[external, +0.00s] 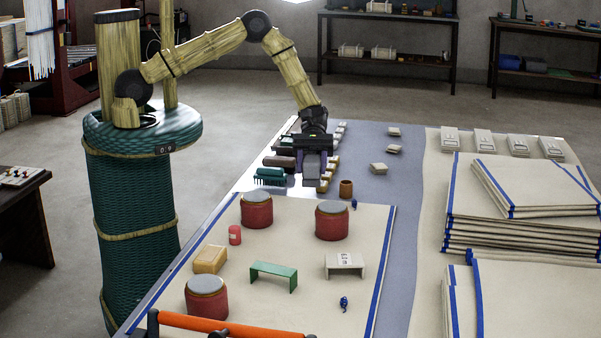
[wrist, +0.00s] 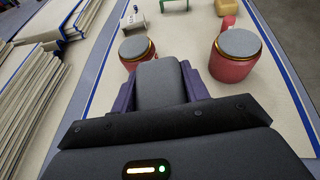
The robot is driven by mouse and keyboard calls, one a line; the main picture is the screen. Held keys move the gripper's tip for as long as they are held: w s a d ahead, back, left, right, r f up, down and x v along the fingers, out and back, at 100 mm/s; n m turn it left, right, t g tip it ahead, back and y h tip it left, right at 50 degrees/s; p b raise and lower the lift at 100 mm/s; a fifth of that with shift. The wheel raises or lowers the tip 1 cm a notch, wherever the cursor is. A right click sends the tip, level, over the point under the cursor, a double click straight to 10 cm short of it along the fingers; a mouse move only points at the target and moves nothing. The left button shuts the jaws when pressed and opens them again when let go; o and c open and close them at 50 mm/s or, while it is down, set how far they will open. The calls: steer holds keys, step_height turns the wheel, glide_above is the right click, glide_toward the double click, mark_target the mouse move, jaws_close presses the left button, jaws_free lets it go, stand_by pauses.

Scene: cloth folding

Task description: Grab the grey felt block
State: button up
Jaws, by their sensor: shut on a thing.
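My gripper (external: 314,160) points down over the table, beyond the red drums in the external view. Its two purple fingers are shut on a grey felt block (wrist: 160,82); the block also shows below the wrist in the external view (external: 312,176). In the wrist view the block sits between the fingers of my gripper (wrist: 163,95). Whether the block still touches the table is hard to tell.
Red drums with grey tops (external: 257,212) (external: 332,222) (external: 206,300) stand on a blue-edged cream cloth (external: 300,290). A green bench (external: 273,273) and a tan block (external: 210,259) are there too. Stacked cloths (external: 520,210) fill the right. A small brown pot (external: 346,188) stands close by.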

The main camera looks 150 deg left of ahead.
steer(key=shift+r, duration=1.3)
